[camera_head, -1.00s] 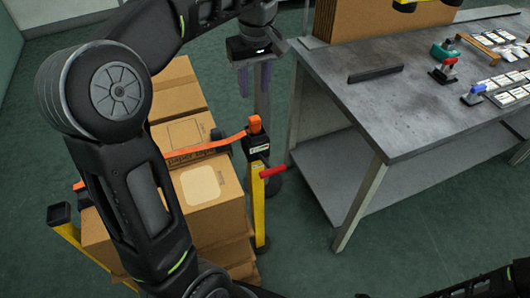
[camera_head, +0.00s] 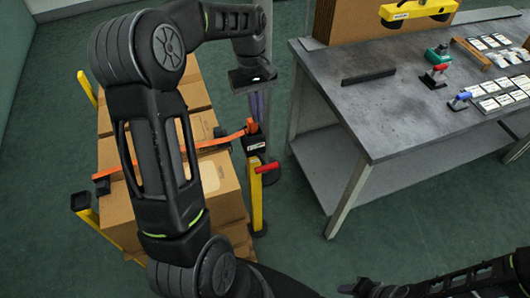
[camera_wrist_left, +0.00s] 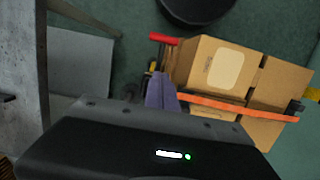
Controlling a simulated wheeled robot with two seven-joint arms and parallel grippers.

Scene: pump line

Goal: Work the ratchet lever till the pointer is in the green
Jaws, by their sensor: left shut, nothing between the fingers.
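The ratchet lever's red handle (camera_head: 267,168) sticks out to the right from the yellow post (camera_head: 256,200) beside the strapped boxes. A black ratchet housing with a pale label (camera_head: 255,143) tops the post, with the orange strap (camera_head: 225,138) running from it. The pointer and its green zone cannot be made out. My left gripper (camera_head: 257,112) is shut and empty, fingers pointing down just above the orange strap end by the housing. Contact cannot be told. In the left wrist view its fingers (camera_wrist_left: 161,92) lie below the red handle (camera_wrist_left: 163,39).
Cardboard boxes (camera_head: 208,172) stand left of the post under the strap. A grey workbench (camera_head: 400,112) stands at the right, holding a black bar (camera_head: 369,76), small clamps and several white cards. A yellow tool (camera_head: 418,10) sits on a cardboard box. Green floor lies between.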

